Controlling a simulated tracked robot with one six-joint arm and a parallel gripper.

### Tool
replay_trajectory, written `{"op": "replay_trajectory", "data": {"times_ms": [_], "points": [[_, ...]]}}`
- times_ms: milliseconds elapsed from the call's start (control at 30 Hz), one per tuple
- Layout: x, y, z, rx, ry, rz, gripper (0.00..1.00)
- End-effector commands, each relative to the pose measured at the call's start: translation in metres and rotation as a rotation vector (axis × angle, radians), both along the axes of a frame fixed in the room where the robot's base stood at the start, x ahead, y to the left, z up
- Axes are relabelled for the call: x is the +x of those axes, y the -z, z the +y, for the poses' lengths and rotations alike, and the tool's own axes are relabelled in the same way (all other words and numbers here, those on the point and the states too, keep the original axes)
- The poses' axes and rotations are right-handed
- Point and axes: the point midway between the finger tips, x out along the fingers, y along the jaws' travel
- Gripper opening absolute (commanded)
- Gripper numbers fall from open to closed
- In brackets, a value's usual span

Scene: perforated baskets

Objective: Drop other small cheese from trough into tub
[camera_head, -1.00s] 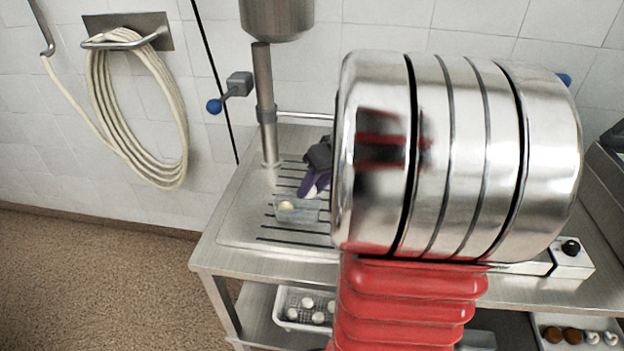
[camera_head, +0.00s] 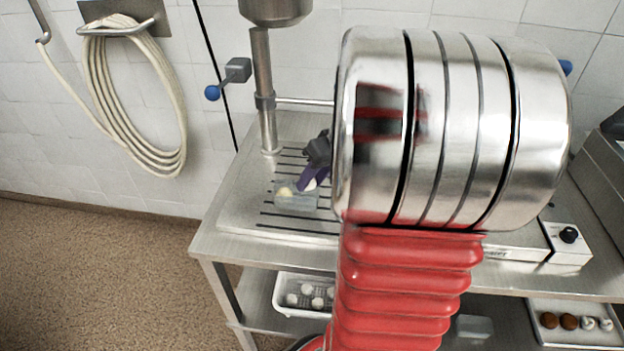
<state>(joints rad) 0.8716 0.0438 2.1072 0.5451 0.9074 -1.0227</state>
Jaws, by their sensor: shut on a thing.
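A small clear tub (camera_head: 297,205) stands on the slotted steel worktop, left of my arm. A pale yellow small cheese (camera_head: 285,192) is in its left part. My gripper (camera_head: 311,181), with purple fingers, is at the tub's upper right edge. It is shut on a small whitish thing (camera_head: 319,180), most likely the other small cheese. The thing is partly hidden by the fingers and my arm. I cannot tell if it is inside the tub's rim or just above it. No trough can be picked out for certain.
A white basket (camera_head: 283,306) with several pale round pieces is on the lower shelf. A tray (camera_head: 585,337) with brown and white round things is at lower right. A steel post (camera_head: 263,95) rises behind the tub. My arm hides the middle of the worktop.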

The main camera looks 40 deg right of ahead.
Motion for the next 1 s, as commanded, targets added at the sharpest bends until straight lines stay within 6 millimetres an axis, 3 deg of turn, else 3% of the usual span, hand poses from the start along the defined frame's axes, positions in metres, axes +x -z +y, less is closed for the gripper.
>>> {"op": "replay_trajectory", "data": {"times_ms": [733, 767, 1000], "points": [[-0.0028, -0.0001, 0.0008, 0.0, 0.0, 0.0, 0.1], [-0.0028, -0.0001, 0.0008, 0.0, 0.0, 0.0, 0.32], [-0.0028, -0.0001, 0.0008, 0.0, 0.0, 0.0, 0.49]]}}
